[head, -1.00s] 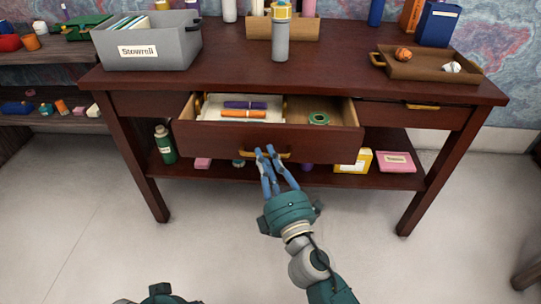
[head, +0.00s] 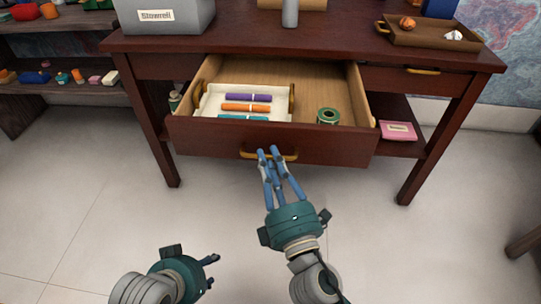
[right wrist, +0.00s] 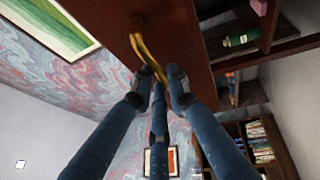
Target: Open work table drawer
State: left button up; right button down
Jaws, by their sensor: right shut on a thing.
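The dark wood work table (head: 330,47) has its middle drawer (head: 210,137) pulled well out, with its inside in view. The drawer's brass handle (head: 247,155) is at the middle of its front. My right gripper (head: 270,152) is shut on this handle; in the right wrist view the blue fingers (right wrist: 158,82) close around the curved brass bar (right wrist: 147,52). My left gripper (head: 213,273) is low in the head view, away from the table, with its fingers apart and nothing between them.
A white tray (head: 210,101) with several coloured markers and a green tape roll (head: 328,116) lie in the drawer. A grey bin (head: 165,20) and a brown tray (head: 430,36) stand on the tabletop. The floor before the drawer is clear.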

jog(key=c, duration=1.7)
grip_release()
jog(key=shift+o, duration=0.2)
